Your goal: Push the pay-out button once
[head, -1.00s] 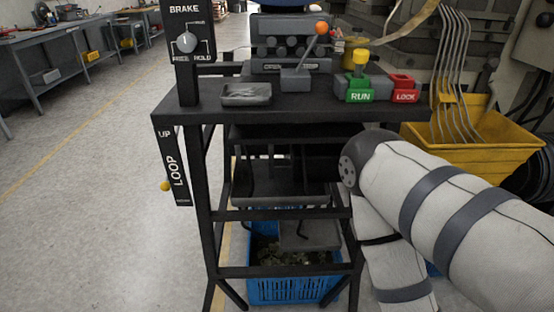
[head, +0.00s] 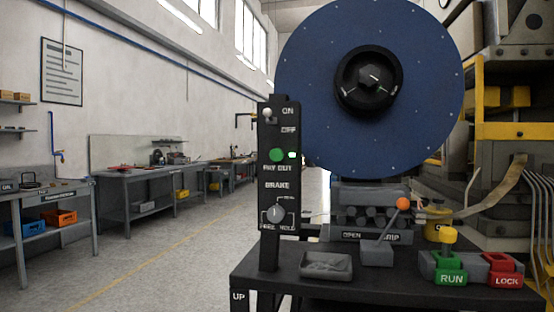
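The pay-out button (head: 277,155) is a round green button on the upright black control panel (head: 279,185) left of the big blue reel. Nothing covers the button. Neither of my grippers shows in the head view.
The large blue reel (head: 310,70) stands behind the panel. The black table (head: 390,289) carries a grey tray (head: 327,265), an orange-knobbed lever (head: 403,203), a green RUN box (head: 450,275) and a red LOCK box (head: 503,268). The floor to the left is open.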

